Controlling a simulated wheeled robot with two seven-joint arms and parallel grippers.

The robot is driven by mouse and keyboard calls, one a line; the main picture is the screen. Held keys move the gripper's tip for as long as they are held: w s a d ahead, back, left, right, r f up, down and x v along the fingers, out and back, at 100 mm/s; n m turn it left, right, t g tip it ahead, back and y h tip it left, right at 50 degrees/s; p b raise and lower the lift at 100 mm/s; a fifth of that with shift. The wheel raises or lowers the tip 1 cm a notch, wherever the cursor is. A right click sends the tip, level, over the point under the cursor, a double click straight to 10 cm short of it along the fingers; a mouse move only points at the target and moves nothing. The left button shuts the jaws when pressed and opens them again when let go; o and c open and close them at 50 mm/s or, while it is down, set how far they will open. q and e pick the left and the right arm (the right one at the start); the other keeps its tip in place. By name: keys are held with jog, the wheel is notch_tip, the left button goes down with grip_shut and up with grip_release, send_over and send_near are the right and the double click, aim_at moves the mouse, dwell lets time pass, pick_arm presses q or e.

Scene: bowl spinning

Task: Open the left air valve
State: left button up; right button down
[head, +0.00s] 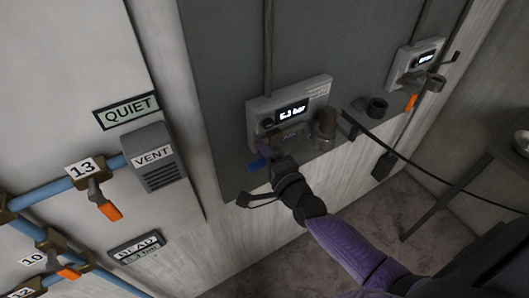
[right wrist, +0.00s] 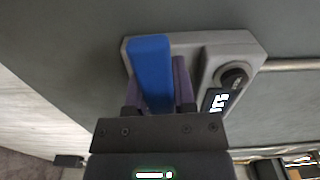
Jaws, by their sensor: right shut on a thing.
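The left air valve is a grey wall unit (head: 262,104) with a small display reading about "5.3 bar" and a blue lever (head: 257,164) at its lower left. In the right wrist view the blue lever (right wrist: 150,65) stands out from the grey unit (right wrist: 200,44), beside a round dark knob (right wrist: 233,76). My right gripper (head: 270,153) is at the lever. Its two purple fingers (right wrist: 157,92) are on either side of the lever and shut on it. The lever's lower part is hidden behind the gripper body. My left gripper is in neither view.
A second grey unit (head: 402,62) with an orange lever (head: 411,101) is at the upper right. A black hose (head: 400,156) runs right from the panel. Blue pipes with orange-handled valves (head: 109,211) and a VENT box (head: 160,178) are at left.

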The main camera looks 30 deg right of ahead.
jog(key=shift+r+m, duration=0.15)
jog(key=shift+m, duration=0.35)
jog(key=shift+c, duration=2.2)
grip_release()
jog(key=s, duration=1)
jog(key=shift+d+p, duration=0.3)
jog(key=shift+d, duration=0.1)
